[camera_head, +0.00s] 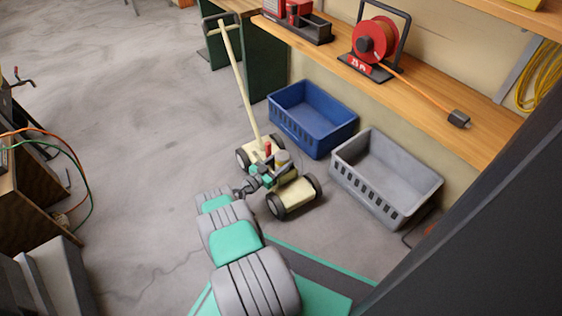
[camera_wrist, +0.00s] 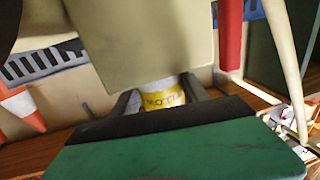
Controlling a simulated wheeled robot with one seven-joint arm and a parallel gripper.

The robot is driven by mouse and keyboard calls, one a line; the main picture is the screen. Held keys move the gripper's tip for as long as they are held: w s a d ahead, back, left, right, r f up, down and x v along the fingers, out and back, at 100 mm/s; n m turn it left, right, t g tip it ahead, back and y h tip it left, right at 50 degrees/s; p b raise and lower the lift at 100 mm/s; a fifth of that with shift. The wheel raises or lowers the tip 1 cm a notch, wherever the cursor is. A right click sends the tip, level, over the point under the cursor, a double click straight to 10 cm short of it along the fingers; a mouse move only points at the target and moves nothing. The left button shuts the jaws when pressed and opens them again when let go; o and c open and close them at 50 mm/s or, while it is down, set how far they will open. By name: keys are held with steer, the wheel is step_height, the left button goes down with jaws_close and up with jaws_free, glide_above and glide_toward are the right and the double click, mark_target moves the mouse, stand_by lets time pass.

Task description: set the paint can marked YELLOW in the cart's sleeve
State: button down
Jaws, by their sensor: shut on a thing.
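The paint can (camera_wrist: 165,97) has a yellow label with upside-down lettering that looks like YELLOW in the wrist view. My gripper (camera_wrist: 160,92) is shut on it, one dark finger on each side. In the head view my gripper (camera_head: 267,177) is over the cart, and a grey-topped round shape (camera_head: 283,157) beside it appears to be the can. The cart (camera_head: 297,194) is cream, with dark wheels and a long handle. A broad cream surface (camera_wrist: 145,40) hides part of the can in the wrist view. I cannot make out the sleeve or whether the can touches it.
A red upright part (camera_head: 267,148) stands by my gripper. A blue crate (camera_head: 312,118) and a grey crate (camera_head: 385,178) stand behind and right of the cart. A wooden shelf (camera_head: 420,100) with a red cable reel (camera_head: 375,40) runs above them.

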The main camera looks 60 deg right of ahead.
steer(key=shift+f, duration=0.45)
steer(key=shift+c, duration=2.4)
jaws_free()
steer(key=shift+f, duration=0.1)
